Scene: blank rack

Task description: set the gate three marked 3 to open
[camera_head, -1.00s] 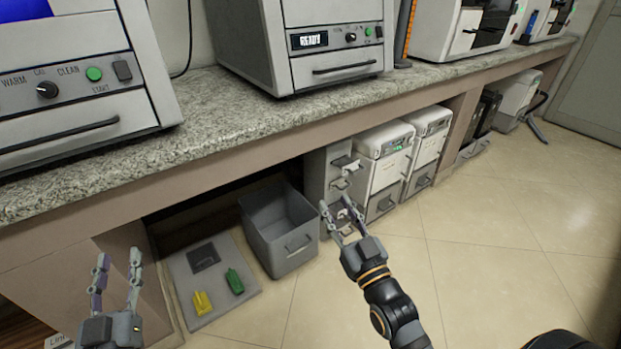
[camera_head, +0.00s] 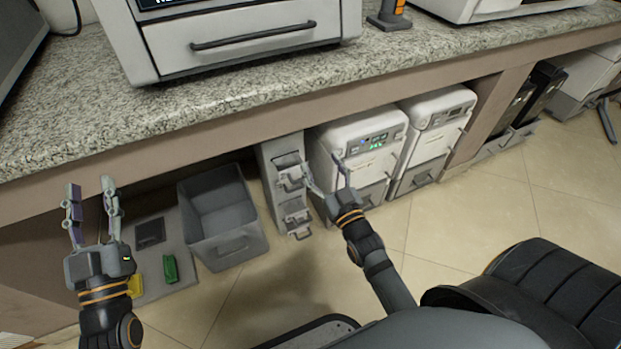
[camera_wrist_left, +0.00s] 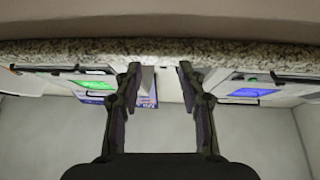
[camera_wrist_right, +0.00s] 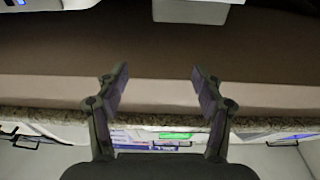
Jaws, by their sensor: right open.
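A narrow grey gate unit (camera_head: 268,165) stands under the counter, left of the white boxes. Its front carries several small gates with handles, one above another: an upper gate (camera_head: 290,178) and lower ones near the floor (camera_head: 298,217). I cannot read a 3 on any of them, nor tell their settings. My right gripper (camera_head: 325,172) is open and empty, seen just right of the upper gate; contact cannot be told. It also shows open in the right wrist view (camera_wrist_right: 158,72). My left gripper (camera_head: 92,195) is open and empty at far left, away from the unit.
A grey bin (camera_head: 222,250) stands left of the gate unit, beside a mat (camera_head: 180,235) with a green piece (camera_head: 170,268) and a yellow piece (camera_head: 135,286). White boxes (camera_head: 340,140) stand to the right. Floor in front is partly clear.

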